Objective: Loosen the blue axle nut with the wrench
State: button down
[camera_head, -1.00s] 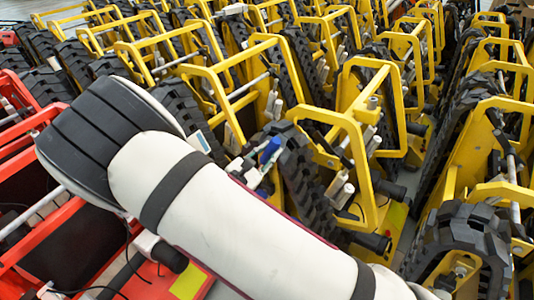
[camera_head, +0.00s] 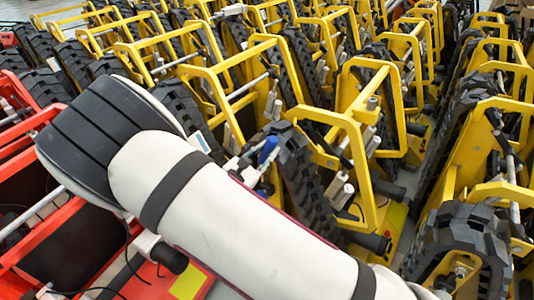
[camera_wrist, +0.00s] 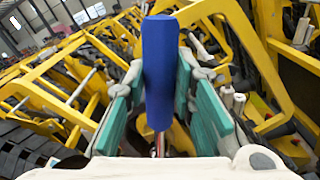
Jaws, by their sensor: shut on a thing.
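My gripper (camera_wrist: 160,85) fills the middle of the wrist view, with green pads on both sides of an upright blue bar (camera_wrist: 160,65). The bar looks like the handle of the wrench; my gripper is shut on it. A thin metal part shows below its lower end. In the head view the blue bar (camera_head: 268,151) shows just beyond my white arm, beside a black track. My arm hides most of my gripper there. I cannot make out the blue axle nut or the wrench's jaw in either view.
Yellow-framed tracked carriers (camera_head: 352,120) stand packed in rows, with black rubber tracks (camera_head: 303,180) close by my gripper. A red carrier (camera_head: 60,250) is at the lower left. Only narrow gaps of floor show between them.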

jog(key=shift+w+a+r+n, duration=0.2)
jog(key=shift+w+a+n, duration=0.1)
jog(key=shift+a+n, duration=0.1)
jog(key=shift+w+a+r+n+b, duration=0.2)
jog(key=shift+w+a+n+b, duration=0.1)
jog(key=shift+w+a+n, duration=0.25)
dwell(0.4)
jog(key=shift+w+a+r+n, duration=0.1)
jog(key=shift+w+a+n, duration=0.35)
jog(key=shift+a+n, duration=0.15)
jog(key=shift+b, duration=0.3)
jog(key=shift+w+a+n+b, duration=0.3)
jog(key=shift+w+a+n, duration=0.2)
jog(key=shift+a, duration=0.2)
